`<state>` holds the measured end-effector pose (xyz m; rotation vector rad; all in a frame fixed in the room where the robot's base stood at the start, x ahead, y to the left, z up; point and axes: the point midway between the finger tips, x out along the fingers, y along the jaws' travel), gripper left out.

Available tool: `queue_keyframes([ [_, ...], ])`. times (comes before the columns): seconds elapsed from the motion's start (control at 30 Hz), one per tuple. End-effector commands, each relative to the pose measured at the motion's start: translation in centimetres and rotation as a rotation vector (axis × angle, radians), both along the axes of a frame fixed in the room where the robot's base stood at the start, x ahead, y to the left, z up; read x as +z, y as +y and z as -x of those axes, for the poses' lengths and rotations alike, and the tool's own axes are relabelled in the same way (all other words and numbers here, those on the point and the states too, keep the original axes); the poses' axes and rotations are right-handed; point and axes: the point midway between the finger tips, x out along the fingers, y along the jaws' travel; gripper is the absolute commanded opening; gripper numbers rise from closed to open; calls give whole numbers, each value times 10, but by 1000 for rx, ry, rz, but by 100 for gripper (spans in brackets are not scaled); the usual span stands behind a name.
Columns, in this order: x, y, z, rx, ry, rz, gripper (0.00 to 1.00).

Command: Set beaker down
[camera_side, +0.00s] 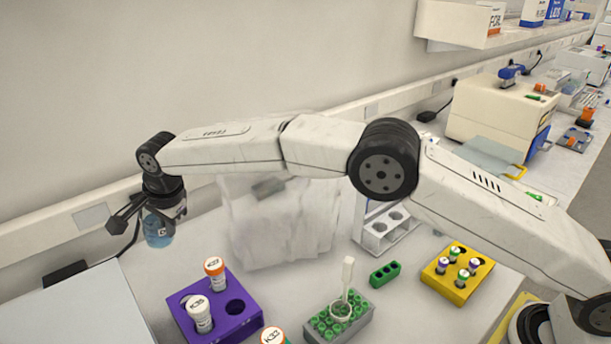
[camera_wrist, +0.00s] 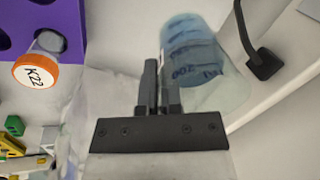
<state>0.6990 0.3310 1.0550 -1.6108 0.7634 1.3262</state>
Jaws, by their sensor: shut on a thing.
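The beaker (camera_side: 158,230) is clear, with blue liquid and printed marks. It hangs upright below my gripper (camera_side: 147,212) at the left of the side view, near the wall. My gripper is shut on it, with the dark fingers at its upper part. In the wrist view the beaker (camera_wrist: 205,68) lies beyond and to the right of my gripper's fingers (camera_wrist: 160,85). Its base looks to be above the bench, but the exact gap cannot be told.
A white flat-topped box (camera_side: 75,305) stands below left. A grey rack (camera_side: 355,328) and a yellow rack (camera_side: 470,290) are farther right.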

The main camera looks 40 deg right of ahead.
Motion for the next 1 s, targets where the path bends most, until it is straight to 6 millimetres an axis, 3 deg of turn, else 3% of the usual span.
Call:
queue_keyframes([
  [0.37,22,-7,0,82,-4,-3,0],
  [1.0,141,-61,20,619,-4,-2,0],
])
